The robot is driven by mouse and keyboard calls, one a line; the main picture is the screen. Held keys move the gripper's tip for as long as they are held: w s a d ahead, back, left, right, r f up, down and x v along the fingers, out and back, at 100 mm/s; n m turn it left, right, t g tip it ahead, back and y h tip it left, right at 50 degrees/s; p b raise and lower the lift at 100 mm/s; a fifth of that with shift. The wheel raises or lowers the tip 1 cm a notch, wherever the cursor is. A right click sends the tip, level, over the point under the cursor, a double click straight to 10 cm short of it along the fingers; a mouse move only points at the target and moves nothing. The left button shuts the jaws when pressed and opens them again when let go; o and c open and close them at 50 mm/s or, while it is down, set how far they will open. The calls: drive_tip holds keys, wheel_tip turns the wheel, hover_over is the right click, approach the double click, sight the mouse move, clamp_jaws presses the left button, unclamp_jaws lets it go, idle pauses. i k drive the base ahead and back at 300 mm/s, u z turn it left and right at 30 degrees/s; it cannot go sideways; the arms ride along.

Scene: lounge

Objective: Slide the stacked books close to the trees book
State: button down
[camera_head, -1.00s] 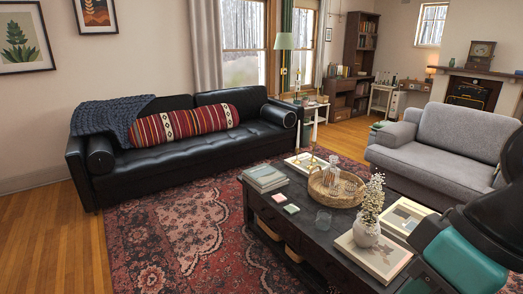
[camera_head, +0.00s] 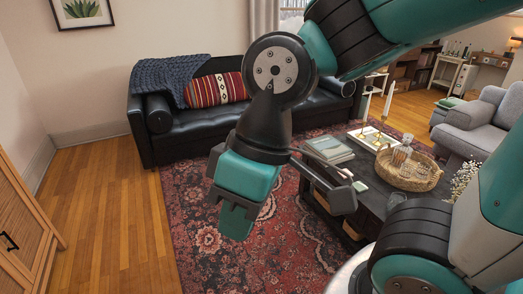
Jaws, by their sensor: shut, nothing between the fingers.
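The stacked books (camera_head: 328,150) lie flat at the far left end of the dark coffee table (camera_head: 374,199), partly behind my arm. A pale flat book (camera_head: 371,136) with small gold objects on it lies to their right; I cannot tell whether it is the trees book. My gripper (camera_head: 237,222) is teal and black, shut and empty. It hangs in front of the patterned rug, left of the table in the picture and apart from the books. My arm hides the table's near right part.
A wicker tray (camera_head: 422,182) with glassware stands on the table, right of the books. Small coasters (camera_head: 359,186) lie near its left edge. A black sofa (camera_head: 200,135) stands behind; a grey armchair (camera_head: 470,125) is at right. Rug and wood floor at left are clear.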

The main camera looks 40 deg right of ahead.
sight(326, 148)
drive_tip(key=u, duration=0.3)
drive_tip(key=i, duration=1.5)
drive_tip(key=z, duration=0.45)
drive_tip(key=i, duration=1.25)
drive_tip(key=z, duration=1.15)
drive_tip(key=i, duration=0.45)
drive_tip(key=z, duration=0.4)
